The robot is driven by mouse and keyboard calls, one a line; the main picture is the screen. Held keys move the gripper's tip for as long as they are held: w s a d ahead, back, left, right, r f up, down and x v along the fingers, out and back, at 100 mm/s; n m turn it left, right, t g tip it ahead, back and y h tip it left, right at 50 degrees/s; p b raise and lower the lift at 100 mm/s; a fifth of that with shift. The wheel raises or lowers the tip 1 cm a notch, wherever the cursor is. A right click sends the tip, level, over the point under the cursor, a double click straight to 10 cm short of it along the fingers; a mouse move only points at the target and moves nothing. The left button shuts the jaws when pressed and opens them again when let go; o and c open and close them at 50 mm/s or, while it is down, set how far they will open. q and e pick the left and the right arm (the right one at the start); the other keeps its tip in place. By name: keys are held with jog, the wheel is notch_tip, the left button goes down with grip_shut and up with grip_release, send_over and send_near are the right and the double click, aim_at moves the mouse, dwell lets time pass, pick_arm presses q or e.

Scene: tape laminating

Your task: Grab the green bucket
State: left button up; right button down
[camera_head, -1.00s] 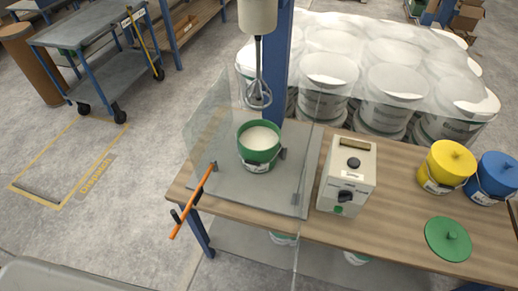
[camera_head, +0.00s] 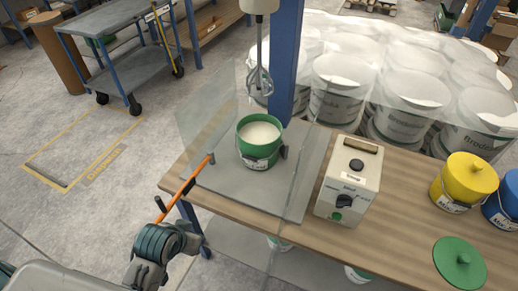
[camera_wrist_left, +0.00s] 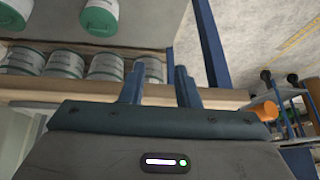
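The green bucket (camera_head: 259,150), filled with something white, stands upright on a grey plate (camera_head: 222,178) on the wooden table. A whisk (camera_head: 261,82) hangs above it, and clear guard panels stand around it. My left arm comes in at the lower left of the head view, below and left of the bucket and well apart from it. In the left wrist view the two fingers of my left gripper (camera_wrist_left: 159,86) are apart with nothing between them. My right gripper is out of view.
An orange handle (camera_head: 185,186) juts from the guard's left side near my left arm. A white control box (camera_head: 348,180) stands right of the plate. A green lid (camera_head: 460,262), yellow bucket (camera_head: 462,182) and blue bucket (camera_head: 504,205) are farther right. Several buckets (camera_wrist_left: 65,62) show in the wrist view.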

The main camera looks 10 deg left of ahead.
aim_at(240, 125)
pick_arm(q)
jog(key=w+d+r+m+t+h, duration=0.15)
jog(key=w+r+t, duration=0.25)
jog(key=w+r, duration=0.55)
jog(key=w+d+r+n+t+h, duration=0.1)
jog(key=w+d+r+t, duration=0.15)
jog(key=w+r, duration=0.75)
jog(key=shift+m+t, duration=0.25)
jog(key=shift+t, duration=0.2)
jog(key=shift+s+a+f+p+x, duration=0.15)
jog(key=shift+f+p+x, duration=0.1)
jog(key=shift+x, duration=2.25)
jog(key=shift+a+f+p+x, duration=0.15)
jog(key=shift+p+x, duration=0.15)
jog(key=shift+x, duration=2.15)
jog(key=shift+s+a+f+p+x, duration=0.1)
jog(key=shift+f+p+x, duration=0.15)
jog(key=shift+x, duration=2.25)
jog(key=c, duration=0.6)
grip_shut()
jog(key=shift+s+f, duration=0.1)
jog(key=shift+r, duration=0.25)
